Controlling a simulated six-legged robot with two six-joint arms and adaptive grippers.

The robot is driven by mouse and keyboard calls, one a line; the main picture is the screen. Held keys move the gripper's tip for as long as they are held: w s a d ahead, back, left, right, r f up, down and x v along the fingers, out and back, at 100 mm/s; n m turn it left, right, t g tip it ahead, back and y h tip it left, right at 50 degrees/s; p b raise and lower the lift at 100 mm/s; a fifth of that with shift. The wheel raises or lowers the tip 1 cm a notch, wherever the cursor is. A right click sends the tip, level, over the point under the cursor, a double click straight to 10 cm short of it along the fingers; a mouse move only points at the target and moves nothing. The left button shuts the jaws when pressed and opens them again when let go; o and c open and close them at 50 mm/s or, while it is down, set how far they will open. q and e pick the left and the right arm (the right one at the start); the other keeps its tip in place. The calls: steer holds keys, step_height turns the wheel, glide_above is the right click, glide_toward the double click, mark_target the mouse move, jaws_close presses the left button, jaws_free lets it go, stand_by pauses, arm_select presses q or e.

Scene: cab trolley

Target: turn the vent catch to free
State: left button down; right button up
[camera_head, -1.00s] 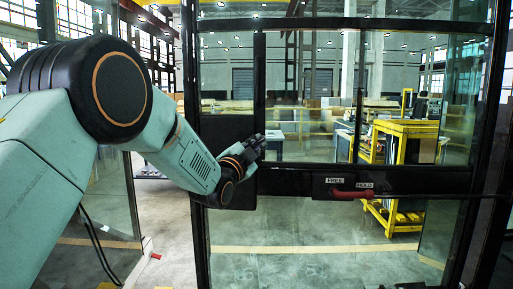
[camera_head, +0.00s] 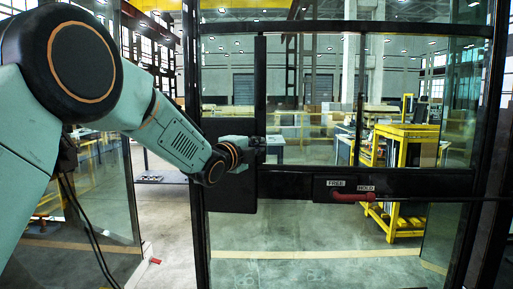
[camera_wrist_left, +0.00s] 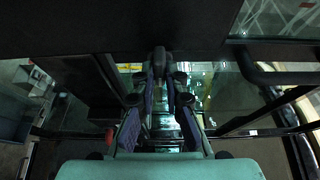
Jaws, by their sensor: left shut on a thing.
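The vent catch is a red handle (camera_head: 352,196) on the dark crossbar of a glazed panel. It lies nearly level, beneath the FREE label (camera_head: 336,183) and the HOLD label (camera_head: 366,188). My left gripper (camera_head: 259,142) is left of and above the catch, apart from it, at the dark upright of the panel. In the left wrist view, my left gripper (camera_wrist_left: 160,85) has its fingers closed in around a dark knob-like part (camera_wrist_left: 158,60). What that part belongs to is hard to tell. My right gripper is not in view.
The dark upright (camera_head: 260,80) and the crossbar (camera_head: 290,184) frame the glass. A dark plate (camera_head: 229,192) sits left of the upright. A yellow trolley (camera_head: 405,140) stands behind the glass. Open floor shows through the lower pane.

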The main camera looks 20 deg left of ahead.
arm_select(q)
steer(key=shift+f, duration=0.2)
steer(key=c, duration=1.4)
jaws_free()
steer(key=shift+r, duration=0.15)
steer(key=s+a, duration=0.2)
steer(key=s, duration=1)
steer(key=shift+a, duration=0.15)
steer(key=shift+w, duration=0.1)
